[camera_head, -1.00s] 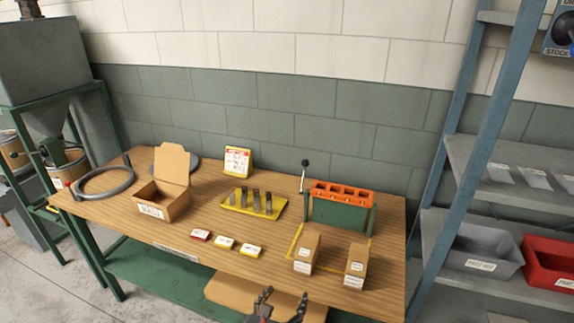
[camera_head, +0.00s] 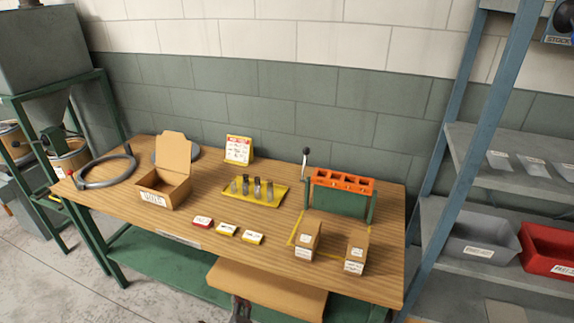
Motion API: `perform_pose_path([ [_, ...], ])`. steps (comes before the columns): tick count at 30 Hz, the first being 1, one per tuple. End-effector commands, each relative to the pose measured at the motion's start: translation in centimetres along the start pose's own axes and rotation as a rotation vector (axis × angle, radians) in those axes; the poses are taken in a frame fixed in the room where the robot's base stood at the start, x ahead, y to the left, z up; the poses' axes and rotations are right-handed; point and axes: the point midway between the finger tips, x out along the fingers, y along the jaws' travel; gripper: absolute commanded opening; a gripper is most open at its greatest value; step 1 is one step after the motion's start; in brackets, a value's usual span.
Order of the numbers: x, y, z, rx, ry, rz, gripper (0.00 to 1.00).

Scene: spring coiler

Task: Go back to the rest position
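My gripper (camera_head: 240,309) shows only as a small dark part at the bottom edge of the head view, in front of the workbench (camera_head: 235,232). Most of it is cut off by the frame, so I cannot tell whether its fingers are apart. I see nothing held in the part that shows. It is low, apart from the things on the bench top.
On the bench stand an open carton (camera_head: 168,184), a yellow tray (camera_head: 235,195) with several cylinders, an orange-topped rack (camera_head: 343,182) and two small boxes (camera_head: 306,240) (camera_head: 356,253). A cardboard box (camera_head: 268,288) is below the front edge. Shelving (camera_head: 450,205) stands right.

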Motion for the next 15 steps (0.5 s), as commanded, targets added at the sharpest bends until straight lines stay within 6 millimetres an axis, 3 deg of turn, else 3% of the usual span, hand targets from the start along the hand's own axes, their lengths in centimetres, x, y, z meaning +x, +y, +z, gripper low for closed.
perform_pose_path([
  [3,-2.1,2.2,2.2,-0.357,-0.106,0.146,0.61],
  [8,-6.2,3.4,2.8,-0.867,-0.272,0.289,0.61],
  [11,-9.4,2.9,1.5,-1.189,-0.37,0.349,0.61],
  [15,-14.5,0.1,-3.0,-1.638,-0.467,0.414,0.61],
])
